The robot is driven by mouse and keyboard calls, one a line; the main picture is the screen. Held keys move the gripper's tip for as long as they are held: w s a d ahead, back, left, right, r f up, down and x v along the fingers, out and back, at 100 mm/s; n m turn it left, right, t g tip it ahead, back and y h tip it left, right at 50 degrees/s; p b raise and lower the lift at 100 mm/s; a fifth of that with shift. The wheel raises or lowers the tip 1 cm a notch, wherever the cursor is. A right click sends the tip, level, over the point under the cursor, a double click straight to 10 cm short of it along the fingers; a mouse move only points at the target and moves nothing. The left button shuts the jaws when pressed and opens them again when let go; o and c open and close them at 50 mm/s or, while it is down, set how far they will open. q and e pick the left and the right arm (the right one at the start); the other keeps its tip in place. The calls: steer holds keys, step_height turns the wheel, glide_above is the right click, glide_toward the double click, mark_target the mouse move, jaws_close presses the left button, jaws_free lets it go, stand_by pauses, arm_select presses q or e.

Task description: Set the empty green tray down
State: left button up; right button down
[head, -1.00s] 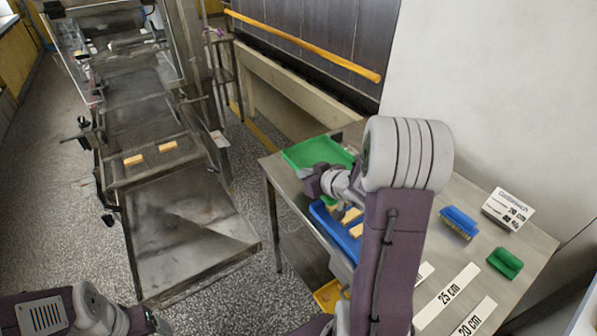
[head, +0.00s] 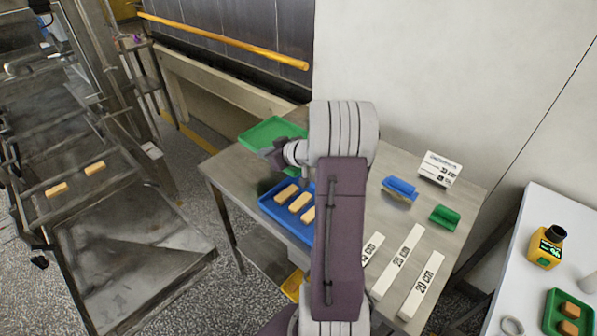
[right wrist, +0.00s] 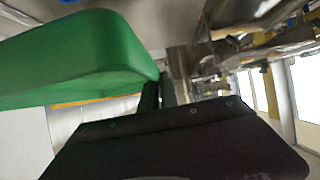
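The empty green tray (head: 272,131) is at the far left end of the steel table (head: 240,170), beyond a blue tray (head: 270,206). My right gripper (head: 277,151) is at its near edge, partly hidden by my own wrist. In the right wrist view the green tray (right wrist: 80,55) fills the upper left, and the dark fingers (right wrist: 160,92) meet its edge, so the gripper appears shut on it. The tray looks raised above the table, but its exact height is unclear. My left gripper is out of view.
The blue tray holds several tan bars. Brushes (head: 400,188) (head: 445,216), a sign (head: 440,168) and labelled strips (head: 398,260) lie to the right. A steel conveyor (head: 130,250) stands left. A white table (head: 520,250) with another green tray (head: 553,312) is at right.

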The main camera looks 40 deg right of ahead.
steer(key=b, duration=0.3)
glide_above(238, 178)
step_height(238, 178, down, 7)
steer(key=shift+a+f, duration=0.1)
step_height(238, 178, down, 4)
steer(key=shift+b, duration=0.5)
steer(key=shift+s, duration=0.1)
steer(key=c, duration=1.6)
jaws_free()
steer(key=shift+f, duration=0.1)
